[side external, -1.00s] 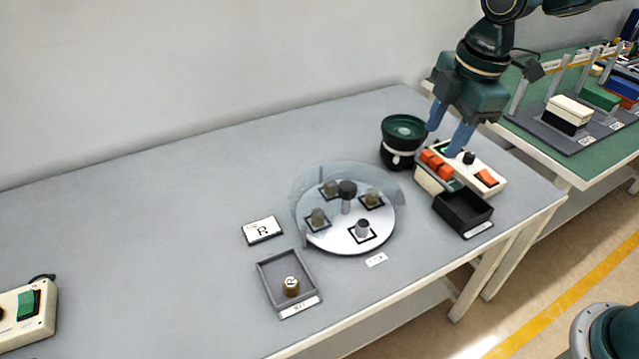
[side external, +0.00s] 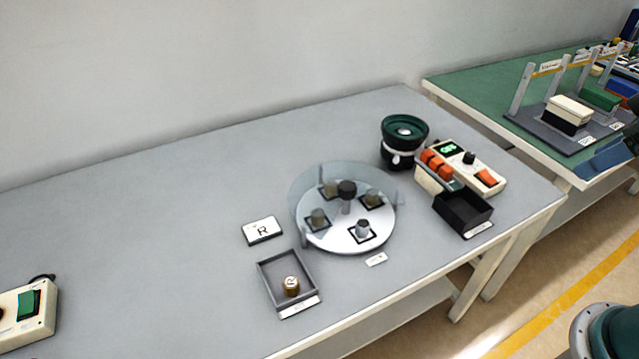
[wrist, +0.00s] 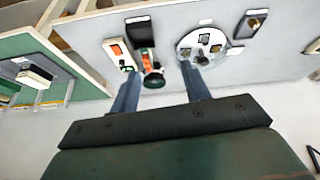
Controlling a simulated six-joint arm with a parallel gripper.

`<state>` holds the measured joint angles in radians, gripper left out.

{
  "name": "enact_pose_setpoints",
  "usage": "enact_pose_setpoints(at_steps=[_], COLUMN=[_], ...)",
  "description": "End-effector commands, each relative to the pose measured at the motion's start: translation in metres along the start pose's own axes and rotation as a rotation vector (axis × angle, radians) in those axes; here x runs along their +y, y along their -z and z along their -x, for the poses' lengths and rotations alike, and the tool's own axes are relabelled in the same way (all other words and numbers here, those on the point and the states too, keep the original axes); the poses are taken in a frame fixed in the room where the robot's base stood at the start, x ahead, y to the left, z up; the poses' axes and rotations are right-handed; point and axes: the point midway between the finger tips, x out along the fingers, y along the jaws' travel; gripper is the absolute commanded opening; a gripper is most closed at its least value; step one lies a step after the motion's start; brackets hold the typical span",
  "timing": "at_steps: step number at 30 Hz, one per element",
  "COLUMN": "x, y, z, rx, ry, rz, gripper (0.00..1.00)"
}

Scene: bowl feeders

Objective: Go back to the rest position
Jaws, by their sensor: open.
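My gripper (wrist: 159,68) shows in the wrist view with its two blue fingers apart and nothing between them. It hangs clear of the bench. The dark green bowl feeder (side external: 405,132) stands at the back right of the grey bench and also shows in the wrist view (wrist: 153,79). Beside it is the control box (side external: 482,180) with orange switches and a lit green display.
A round turntable (side external: 335,240) with a clear cover holds several small parts. A green bench (side external: 470,85) stands at right.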

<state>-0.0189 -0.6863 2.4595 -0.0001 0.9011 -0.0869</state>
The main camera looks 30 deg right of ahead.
Motion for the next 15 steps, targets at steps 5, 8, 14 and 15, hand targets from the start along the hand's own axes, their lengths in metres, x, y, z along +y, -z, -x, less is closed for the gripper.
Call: enact_pose_setpoints(at_steps=[5, 8, 14, 15], x=[0.002, 0.0023, 0.0022, 0.0022], y=[-0.0131, -0.0152, -0.015, -0.0149], z=[0.0022, 0.0021, 0.0021, 0.0021], rx=[0.022, 0.024, 0.024, 0.024], ry=[-0.009, -0.01, -0.01, -0.01], rz=[-0.091, -0.107, -0.106, -0.106], gripper=[0.47, 0.47, 0.47, 0.47])
